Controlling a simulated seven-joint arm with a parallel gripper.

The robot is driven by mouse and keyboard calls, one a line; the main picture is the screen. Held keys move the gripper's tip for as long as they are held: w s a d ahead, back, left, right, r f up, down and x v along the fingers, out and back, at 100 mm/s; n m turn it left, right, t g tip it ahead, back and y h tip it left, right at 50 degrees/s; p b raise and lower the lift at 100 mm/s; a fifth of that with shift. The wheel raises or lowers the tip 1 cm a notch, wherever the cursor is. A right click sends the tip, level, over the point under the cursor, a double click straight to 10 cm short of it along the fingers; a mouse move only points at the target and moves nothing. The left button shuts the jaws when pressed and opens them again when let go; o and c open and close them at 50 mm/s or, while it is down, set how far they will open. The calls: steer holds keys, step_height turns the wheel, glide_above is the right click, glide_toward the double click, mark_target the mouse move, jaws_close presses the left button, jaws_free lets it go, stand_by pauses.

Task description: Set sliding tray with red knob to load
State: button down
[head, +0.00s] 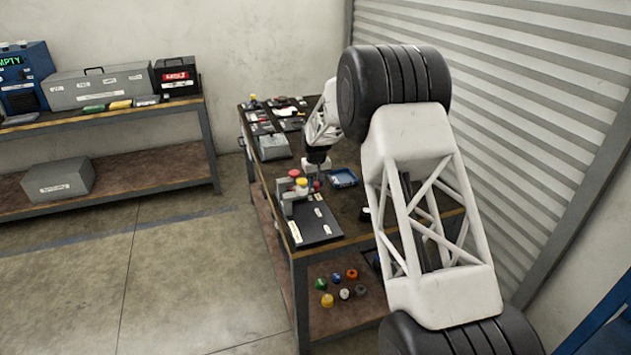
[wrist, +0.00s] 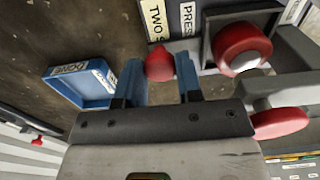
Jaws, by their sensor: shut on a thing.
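In the wrist view my gripper (wrist: 160,72) has its two blue fingers on either side of a small red knob (wrist: 160,64), shut on it. The knob sits at the edge of a dark labelled board (wrist: 172,22) and grey metalwork. The sliding tray itself is not clearly told apart from this metalwork. In the head view my gripper (head: 315,184) is low over the bench, just right of a grey press-like fixture (head: 289,203) on the dark board (head: 318,228). The knob is hidden or too small to tell there.
A large red button (wrist: 241,48) and another red round part (wrist: 279,122) are close to the right of my fingers. A blue tray labelled DONE (wrist: 90,84) lies to the left. Behind, the bench (head: 262,172) holds a grey box (head: 274,147) and other boards.

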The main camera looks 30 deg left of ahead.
steer(key=s+d, duration=1.2)
steer(key=shift+s+d, duration=0.1)
steer(key=shift+s, duration=0.05)
stand_by(0.4)
steer(key=c, duration=0.8)
jaws_free()
steer(key=shift+r, duration=0.1)
steer(key=shift+r, duration=3.8)
